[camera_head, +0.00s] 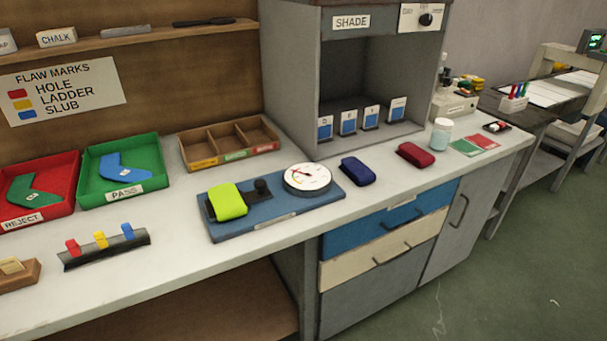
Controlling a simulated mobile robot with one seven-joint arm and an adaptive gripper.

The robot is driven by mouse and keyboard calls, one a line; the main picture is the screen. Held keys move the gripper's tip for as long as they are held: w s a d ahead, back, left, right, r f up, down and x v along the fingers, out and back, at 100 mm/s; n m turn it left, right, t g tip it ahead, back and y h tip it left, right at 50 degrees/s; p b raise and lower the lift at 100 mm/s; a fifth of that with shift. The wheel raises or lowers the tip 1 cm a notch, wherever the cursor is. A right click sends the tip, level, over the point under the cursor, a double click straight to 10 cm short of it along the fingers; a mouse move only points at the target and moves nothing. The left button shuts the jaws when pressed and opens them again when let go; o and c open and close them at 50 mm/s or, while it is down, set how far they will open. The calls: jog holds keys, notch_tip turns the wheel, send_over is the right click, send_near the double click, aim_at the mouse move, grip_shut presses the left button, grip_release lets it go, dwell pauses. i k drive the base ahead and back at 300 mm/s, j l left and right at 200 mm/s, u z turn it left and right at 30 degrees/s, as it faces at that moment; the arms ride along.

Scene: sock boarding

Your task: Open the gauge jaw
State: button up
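The gauge sits on the bench on a blue base plate (270,222). It has a round white dial (307,178) at its right end, with a red mark and a dark needle. A small black knob (262,187) stands left of the dial. A bright yellow-green folded piece (229,202) lies over the black jaw part (209,208) at the left end. The piece hides most of the jaw, so I cannot tell whether the jaw is open or closed. My gripper is not in this view.
A dark blue bundle (357,171) and a red bundle (415,155) lie right of the gauge. A rack with coloured clips (104,248), a green tray (148,146) and a red tray (66,171) are left. A wooden divided box (228,144) stands behind. The bench front is clear.

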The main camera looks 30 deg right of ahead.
aim_at(262, 192)
jog(key=i+l+u, duration=0.15)
jog(key=l, duration=0.15)
jog(key=i+l+u, duration=0.3)
jog(key=l, duration=0.25)
jog(key=l+u, duration=0.15)
jog(key=l, duration=0.2)
jog(key=i, duration=0.05)
